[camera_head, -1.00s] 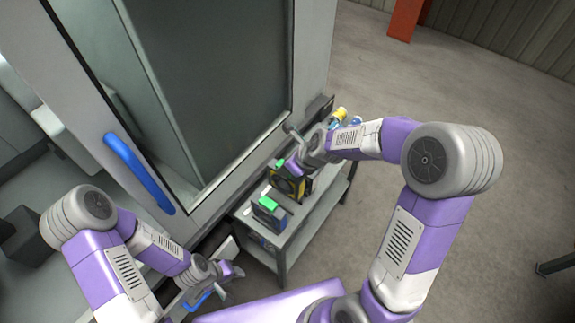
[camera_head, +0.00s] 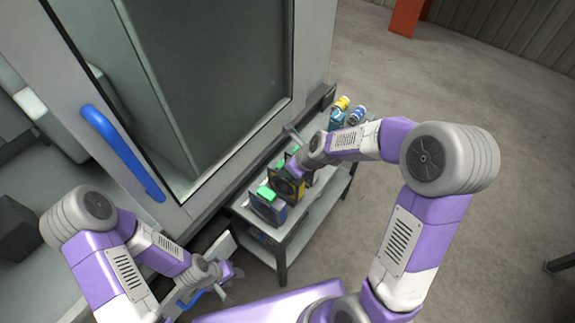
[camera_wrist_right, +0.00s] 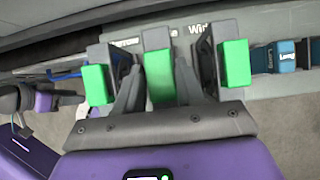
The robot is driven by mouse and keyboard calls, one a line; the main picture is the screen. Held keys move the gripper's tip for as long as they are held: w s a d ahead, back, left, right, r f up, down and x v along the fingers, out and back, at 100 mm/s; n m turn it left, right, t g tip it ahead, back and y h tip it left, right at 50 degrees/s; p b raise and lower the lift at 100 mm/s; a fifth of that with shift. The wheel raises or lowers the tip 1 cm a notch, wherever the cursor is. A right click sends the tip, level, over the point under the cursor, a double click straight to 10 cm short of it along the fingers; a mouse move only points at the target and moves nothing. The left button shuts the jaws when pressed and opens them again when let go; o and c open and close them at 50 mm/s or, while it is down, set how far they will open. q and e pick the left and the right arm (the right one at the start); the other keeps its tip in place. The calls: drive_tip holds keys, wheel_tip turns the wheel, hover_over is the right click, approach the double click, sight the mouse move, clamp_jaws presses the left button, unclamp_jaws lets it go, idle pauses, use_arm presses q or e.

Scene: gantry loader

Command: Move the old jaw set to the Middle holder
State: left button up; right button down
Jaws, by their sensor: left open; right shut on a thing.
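In the right wrist view, three green-topped jaw sets stand in a row. My right gripper (camera_wrist_right: 158,100) is shut on the middle jaw set (camera_wrist_right: 158,72); one finger is on each side of its green block. The left jaw set (camera_wrist_right: 97,85) and right jaw set (camera_wrist_right: 234,64) flank it. The label behind the held set is mostly covered, so its holder and seating cannot be told. "Wi…" is readable near the right set. In the head view my right gripper (camera_head: 298,168) is over the cart. My left gripper (camera_head: 226,273) is open and empty, low left of the cart.
The cart (camera_head: 292,238) stands against the machine with its dark door window (camera_head: 215,80) and blue handle (camera_head: 123,153). A front jaw set (camera_head: 268,210) stands near the cart's near end. Bottles (camera_head: 337,119) stand at the far end. Floor right of the cart is clear.

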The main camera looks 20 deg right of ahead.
drive_tip(key=shift+f, duration=0.4)
drive_tip(key=shift+f+b, duration=0.6)
idle(0.4)
drive_tip(key=c, duration=0.6)
unclamp_jaws()
drive_tip(key=p+v, duration=0.2)
drive_tip(key=v, duration=0.4)
drive_tip(key=shift+r+p, duration=0.3)
drive_tip(key=shift+p, duration=0.05)
drive_tip(key=shift+s+d+r, duration=0.2)
drive_tip(key=shift+s+r, duration=0.15)
drive_tip(key=shift+r, duration=0.05)
wheel_tip(320, 180, up, 7)
drive_tip(key=p, duration=0.8)
